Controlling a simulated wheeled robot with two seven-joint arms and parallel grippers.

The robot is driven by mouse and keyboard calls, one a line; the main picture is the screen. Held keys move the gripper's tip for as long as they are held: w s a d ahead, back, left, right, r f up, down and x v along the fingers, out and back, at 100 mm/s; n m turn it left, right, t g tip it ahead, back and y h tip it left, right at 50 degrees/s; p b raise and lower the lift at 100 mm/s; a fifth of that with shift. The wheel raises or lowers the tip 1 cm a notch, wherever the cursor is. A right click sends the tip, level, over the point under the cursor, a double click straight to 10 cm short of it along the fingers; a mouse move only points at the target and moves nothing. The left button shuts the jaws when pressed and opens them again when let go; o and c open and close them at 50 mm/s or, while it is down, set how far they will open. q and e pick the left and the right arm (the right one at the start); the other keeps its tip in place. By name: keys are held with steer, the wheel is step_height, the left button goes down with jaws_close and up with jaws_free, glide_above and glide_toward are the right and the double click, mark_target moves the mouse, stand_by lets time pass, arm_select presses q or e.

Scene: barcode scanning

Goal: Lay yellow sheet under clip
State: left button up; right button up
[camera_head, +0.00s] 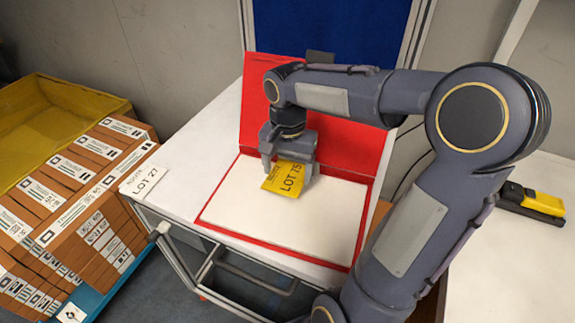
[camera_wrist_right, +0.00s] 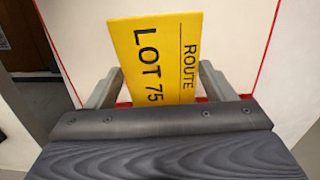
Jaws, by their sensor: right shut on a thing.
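The yellow sheet (camera_head: 284,178), printed "LOT 75" and "ROUTE", is in the jaws of my right gripper (camera_head: 288,172). In the right wrist view the yellow sheet (camera_wrist_right: 155,58) stands out between the two fingers (camera_wrist_right: 162,92). My right gripper is shut on it, over the white area of the red-edged board (camera_head: 290,212). I cannot tell whether the sheet touches the board. The dark clip (camera_head: 320,57) shows at the top edge of the raised red panel, partly hidden by my right arm. My left gripper is not in view.
A white "LOT 27" card (camera_head: 146,181) lies at the table's left edge. Stacked cartons (camera_head: 70,205) and a yellow bin (camera_head: 95,97) stand at the left. A yellow and black scanner (camera_head: 532,202) lies on the right surface. The board's white area is otherwise clear.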

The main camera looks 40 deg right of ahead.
steer(key=shift+f+b, duration=2.65)
steer(key=shift+f, duration=1.05)
steer(key=o, duration=1)
steer(key=shift+r, duration=0.15)
step_height(320, 180, up, 8)
steer(key=shift+d+f, duration=0.1)
steer(key=shift+f, duration=0.1)
